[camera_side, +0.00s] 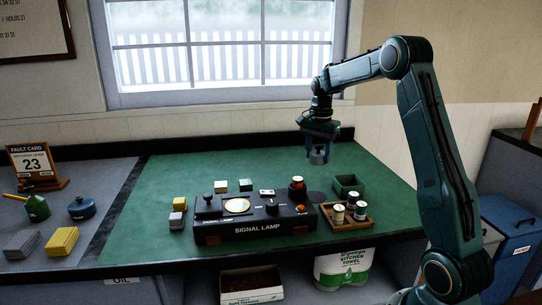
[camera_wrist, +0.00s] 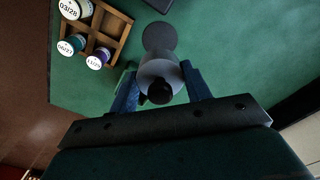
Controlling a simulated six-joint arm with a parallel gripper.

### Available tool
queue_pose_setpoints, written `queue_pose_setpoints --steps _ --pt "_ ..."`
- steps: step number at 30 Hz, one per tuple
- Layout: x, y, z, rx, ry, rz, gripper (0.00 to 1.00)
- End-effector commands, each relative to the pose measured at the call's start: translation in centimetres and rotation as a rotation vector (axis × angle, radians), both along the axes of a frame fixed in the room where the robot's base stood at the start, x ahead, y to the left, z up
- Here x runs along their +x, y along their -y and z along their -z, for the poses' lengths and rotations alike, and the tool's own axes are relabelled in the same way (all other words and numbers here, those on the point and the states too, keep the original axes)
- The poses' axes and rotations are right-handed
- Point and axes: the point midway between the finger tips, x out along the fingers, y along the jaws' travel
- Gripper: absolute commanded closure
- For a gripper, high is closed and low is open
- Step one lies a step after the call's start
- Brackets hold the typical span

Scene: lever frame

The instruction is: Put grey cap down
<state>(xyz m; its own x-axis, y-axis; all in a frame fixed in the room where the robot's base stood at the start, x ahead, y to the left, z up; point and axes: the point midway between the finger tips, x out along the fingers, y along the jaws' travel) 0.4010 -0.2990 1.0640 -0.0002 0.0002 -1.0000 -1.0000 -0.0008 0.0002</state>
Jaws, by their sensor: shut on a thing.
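The grey cap (camera_side: 318,158) is held between the fingertips of my gripper (camera_side: 319,149), in the air above the green mat (camera_side: 370,168). In the wrist view the cap (camera_wrist: 158,72) sits between the two blue fingers of my gripper (camera_wrist: 160,88), with a black knob facing the camera. A flat dark round pad (camera_side: 316,197) lies on the mat below, right of the signal lamp box. The pad (camera_wrist: 159,37) shows just beyond the cap in the wrist view, partly hidden by it.
The black signal lamp box (camera_side: 254,219) stands left of the pad. A wooden tray (camera_side: 362,223) with several labelled jars is in front, and a green open box (camera_side: 348,184) is to the right. Small yellow and grey blocks stand left of the lamp box.

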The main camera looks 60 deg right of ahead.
Motion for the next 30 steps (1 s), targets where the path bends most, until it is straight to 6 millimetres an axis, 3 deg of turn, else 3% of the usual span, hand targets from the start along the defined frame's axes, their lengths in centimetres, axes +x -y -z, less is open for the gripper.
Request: queue_pose_setpoints --steps 6,12,23,30 --pt "-0.1 -0.1 4.3 0.003 -0.004 0.000 0.74" --pt "-0.1 0.0 7.1 0.001 -0.001 0.000 0.74" --pt "0.0 0.0 8.2 0.000 0.000 0.000 0.74" --pt "-0.1 -0.1 10.5 0.003 -0.003 0.000 0.74"
